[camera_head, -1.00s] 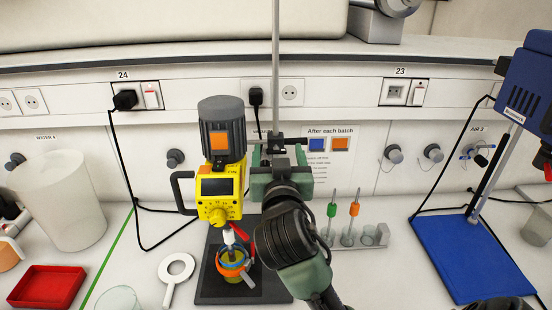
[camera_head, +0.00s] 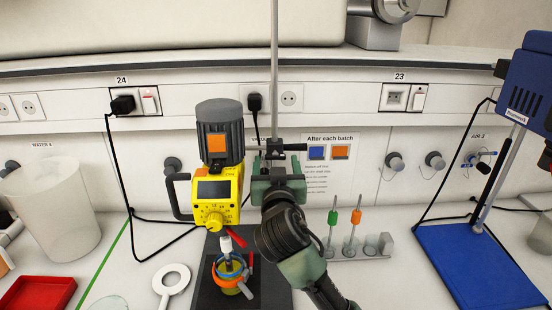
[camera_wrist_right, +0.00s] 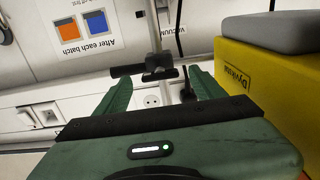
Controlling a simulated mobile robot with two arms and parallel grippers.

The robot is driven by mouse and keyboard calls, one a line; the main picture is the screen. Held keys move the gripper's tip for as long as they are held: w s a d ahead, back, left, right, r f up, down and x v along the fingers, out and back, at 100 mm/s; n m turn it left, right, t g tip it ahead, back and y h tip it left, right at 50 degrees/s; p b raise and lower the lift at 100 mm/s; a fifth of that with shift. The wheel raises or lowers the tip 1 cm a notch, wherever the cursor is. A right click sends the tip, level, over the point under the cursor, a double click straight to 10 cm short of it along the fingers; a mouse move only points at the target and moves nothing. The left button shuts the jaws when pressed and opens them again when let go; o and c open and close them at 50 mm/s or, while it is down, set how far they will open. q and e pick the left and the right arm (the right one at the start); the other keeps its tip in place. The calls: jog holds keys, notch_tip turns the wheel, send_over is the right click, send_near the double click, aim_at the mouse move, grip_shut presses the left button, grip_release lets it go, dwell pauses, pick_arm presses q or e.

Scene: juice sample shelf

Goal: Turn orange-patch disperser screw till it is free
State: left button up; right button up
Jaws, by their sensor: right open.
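The disperser (camera_head: 212,190) is yellow with a grey motor that bears an orange patch (camera_head: 217,143). It hangs on a metal stand rod (camera_head: 274,60). Its shaft reaches down into a small vessel (camera_head: 229,277) with an orange and blue ring. A black clamp with a bar-like screw handle (camera_head: 294,147) sits at the rod, right of the disperser; it also shows in the right wrist view (camera_wrist_right: 128,71). My right gripper (camera_head: 277,162) is open in front of the clamp. Its green fingers (camera_wrist_right: 160,85) stand either side of the clamp in the wrist view; contact cannot be told.
A rack (camera_head: 358,252) with green and orange tools stands right of the stand base. A blue stand (camera_head: 480,262) is farther right. The yellow housing (camera_wrist_right: 275,95) is close beside my gripper.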

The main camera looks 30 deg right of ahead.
jog(key=shift+w+d, duration=0.3)
jog(key=shift+w, duration=0.15)
jog(key=shift+c, duration=0.3)
jog(key=c, duration=1.3)
